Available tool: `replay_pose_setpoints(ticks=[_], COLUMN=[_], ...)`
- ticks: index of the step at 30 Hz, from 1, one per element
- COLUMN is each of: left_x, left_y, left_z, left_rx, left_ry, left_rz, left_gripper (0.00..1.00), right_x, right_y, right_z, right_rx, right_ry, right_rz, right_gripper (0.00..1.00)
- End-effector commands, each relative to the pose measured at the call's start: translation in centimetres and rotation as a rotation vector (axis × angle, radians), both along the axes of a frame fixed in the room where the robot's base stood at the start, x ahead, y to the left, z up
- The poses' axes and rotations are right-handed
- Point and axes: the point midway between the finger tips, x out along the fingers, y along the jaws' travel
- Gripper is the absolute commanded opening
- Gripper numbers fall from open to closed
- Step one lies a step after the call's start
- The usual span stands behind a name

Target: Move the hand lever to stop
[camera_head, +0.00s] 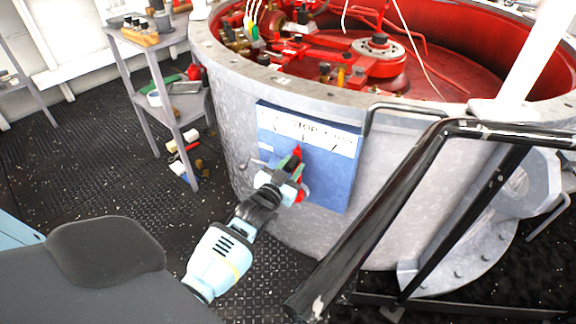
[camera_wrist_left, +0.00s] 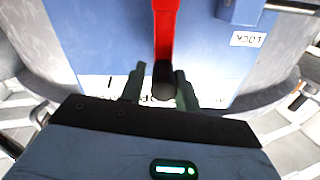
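The hand lever is a red bar (camera_wrist_left: 164,35) with a black end knob (camera_wrist_left: 162,75), mounted on a blue panel (camera_head: 330,175) on the side of a large grey drum. In the head view its red part (camera_head: 297,151) points up towards a white label strip (camera_head: 340,139) with partly hidden lettering. My left gripper (camera_head: 292,166) is at the lever and covers part of it. In the left wrist view its two dark fingers (camera_wrist_left: 158,88) stand on either side of the knob, with a visible gap on the left; the gripper looks open. My right gripper is not in view.
The grey drum (camera_head: 235,90) has an open red interior with machinery. A black rail (camera_head: 385,195) crosses the right front. A small shelf table (camera_head: 168,40) with tools stands at the left. A LOCK label (camera_wrist_left: 247,39) is on the panel.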

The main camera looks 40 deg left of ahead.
Motion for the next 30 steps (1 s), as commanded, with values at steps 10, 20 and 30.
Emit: replay_pose_setpoints(ticks=[10, 20, 30], left_x=[0.0, -2.9, -7.2], left_y=[0.1, -0.3, -1.1], left_z=[0.0, 0.1, 0.0], left_rx=[0.001, 0.000, 0.000], left_ry=[0.000, 0.001, 0.000], left_rz=[0.001, 0.001, 0.000], left_gripper=[0.46, 0.46, 0.46], right_x=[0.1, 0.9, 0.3], right_y=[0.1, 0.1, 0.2], right_z=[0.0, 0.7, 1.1], right_rx=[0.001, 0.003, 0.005], right_ry=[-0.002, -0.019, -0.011], right_rz=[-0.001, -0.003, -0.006], right_gripper=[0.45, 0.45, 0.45])
